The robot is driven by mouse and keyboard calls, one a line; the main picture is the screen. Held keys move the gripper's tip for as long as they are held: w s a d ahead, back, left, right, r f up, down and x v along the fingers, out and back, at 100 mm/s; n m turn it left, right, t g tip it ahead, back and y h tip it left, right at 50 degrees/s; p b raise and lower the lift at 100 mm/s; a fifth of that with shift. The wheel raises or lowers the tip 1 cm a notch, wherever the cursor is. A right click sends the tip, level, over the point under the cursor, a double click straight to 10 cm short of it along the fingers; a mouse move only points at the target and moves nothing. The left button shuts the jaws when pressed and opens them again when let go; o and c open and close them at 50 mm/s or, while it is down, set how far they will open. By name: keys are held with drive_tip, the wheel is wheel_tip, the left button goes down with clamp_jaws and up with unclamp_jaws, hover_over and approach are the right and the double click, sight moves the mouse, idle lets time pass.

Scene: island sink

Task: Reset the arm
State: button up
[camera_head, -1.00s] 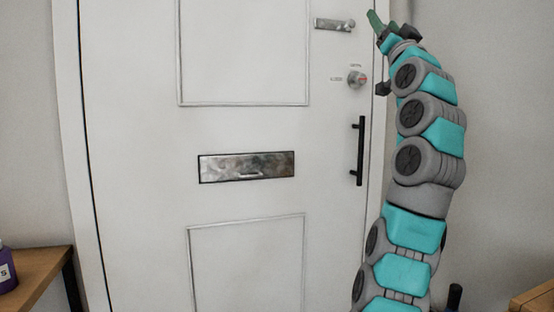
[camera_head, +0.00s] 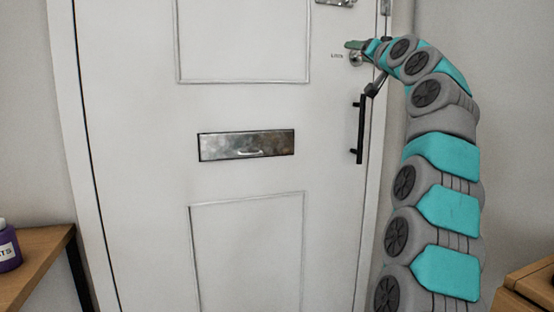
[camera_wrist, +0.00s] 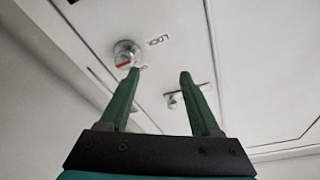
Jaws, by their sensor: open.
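My gripper (camera_wrist: 161,73) is open and empty in the wrist view, its two green fingers apart. In the head view my gripper (camera_head: 356,45) is at the upper right of the white door (camera_head: 150,110), close to the round lock knob (camera_head: 356,59), which it partly overlaps. In the wrist view the knob (camera_wrist: 126,53) with a red mark shows just beyond the left fingertip, beside the word LOCK. I cannot tell whether the finger touches it. My arm curves up along the right side of the head view.
A black vertical handle (camera_head: 361,128) is on the door below the knob. A metal latch (camera_head: 336,2) is above it, cut off by the frame. A metal mail slot (camera_head: 246,145) is mid-door. A wooden table (camera_head: 38,262) with a purple bottle (camera_head: 9,247) stands at left, wooden furniture (camera_head: 532,285) at right.

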drive_tip(key=s+a+f+n+g+y, duration=0.1)
drive_tip(key=s+a+f+n+g, duration=0.15)
drive_tip(key=a+f+g, duration=0.6)
drive_tip(key=s+a+f+g, duration=0.2)
drive_tip(key=s+f, duration=0.4)
drive_tip(key=f, duration=0.3)
drive_tip(key=s+a+f+n+g+h, duration=0.1)
drive_tip(key=s+a+f, duration=0.1)
drive_tip(key=s+f, duration=0.65)
drive_tip(key=s+a+f+g, duration=0.2)
drive_tip(key=s+f, duration=0.3)
drive_tip(key=f, duration=0.6)
drive_tip(key=s+d+f+g+h, duration=0.1)
drive_tip(key=s+d+f+g, duration=0.1)
drive_tip(key=s+f, duration=0.6)
drive_tip(key=s+d+f+g+h, duration=0.1)
drive_tip(key=s+d+f+g, duration=0.2)
drive_tip(key=s+f, duration=0.4)
drive_tip(key=s+d+f+g+h, duration=0.2)
drive_tip(key=s+f, duration=0.6)
drive_tip(key=s, duration=1.2)
drive_tip(key=shift+s+d+f+g, duration=0.15)
drive_tip(key=shift+d+f+g, duration=0.2)
drive_tip(key=shift+d+g, duration=0.2)
drive_tip(key=shift+o, duration=0.3)
